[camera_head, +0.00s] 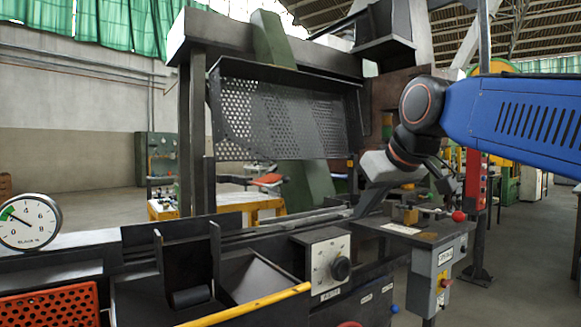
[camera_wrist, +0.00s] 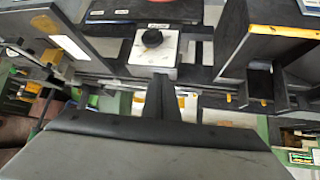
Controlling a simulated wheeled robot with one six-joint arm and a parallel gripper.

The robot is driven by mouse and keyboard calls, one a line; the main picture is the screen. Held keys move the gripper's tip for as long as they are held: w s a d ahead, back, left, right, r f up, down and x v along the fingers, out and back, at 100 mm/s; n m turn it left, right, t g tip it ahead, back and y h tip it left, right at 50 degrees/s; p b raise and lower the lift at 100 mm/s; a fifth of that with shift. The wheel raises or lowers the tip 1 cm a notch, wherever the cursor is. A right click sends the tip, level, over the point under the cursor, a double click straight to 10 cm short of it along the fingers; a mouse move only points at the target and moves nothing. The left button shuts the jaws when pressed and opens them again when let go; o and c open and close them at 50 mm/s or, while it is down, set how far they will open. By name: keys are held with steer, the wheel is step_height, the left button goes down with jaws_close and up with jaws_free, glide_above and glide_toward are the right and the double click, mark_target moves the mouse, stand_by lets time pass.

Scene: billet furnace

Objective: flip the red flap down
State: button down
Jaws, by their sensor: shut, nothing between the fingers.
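An orange-red perforated panel (camera_head: 50,307) at the lower left of the head view is the largest red plate; I cannot tell for sure whether it is the red flap. A smaller red, flat piece (camera_head: 267,179) shows behind the machine, under the perforated dark guard. My gripper (camera_head: 362,211) is shut and empty, pointing down over the machine's rail, right of centre and well away from the panel. In the wrist view my gripper (camera_wrist: 160,82) shows its dark fingers together, with a control box and its black knob (camera_wrist: 152,38) just beyond them.
A round dial gauge (camera_head: 29,222) stands above the panel. A yellow bar (camera_head: 245,304) crosses the front. The knob box (camera_head: 323,262) and a side control post with a red ball (camera_head: 459,216) stand near my gripper. The dark guard (camera_head: 285,115) hangs behind the rail.

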steer(key=w+a+r+n+y, duration=0.1)
steer(key=w+a+r, duration=0.1)
steer(key=r, duration=0.3)
steer(key=w+a+r+n, duration=0.1)
steer(key=w+a+r, duration=0.1)
steer(key=a+r, duration=0.3)
steer(key=w+a+r+n+t+y, duration=0.1)
steer(key=w+a+r, duration=0.1)
steer(key=a+r, duration=0.2)
step_height(320, 180, up, 3)
steer(key=shift+w+a+r+y, duration=0.1)
steer(key=shift+w+a+y, duration=0.15)
steer(key=shift+w+y, duration=0.05)
steer(key=s+d+f+x, duration=0.1)
steer(key=f+x, duration=0.1)
steer(key=x, duration=1.1)
steer(key=shift+d, duration=0.15)
steer(key=shift+f, duration=0.1)
steer(key=shift+d+f, duration=0.1)
steer(key=shift+d, duration=0.05)
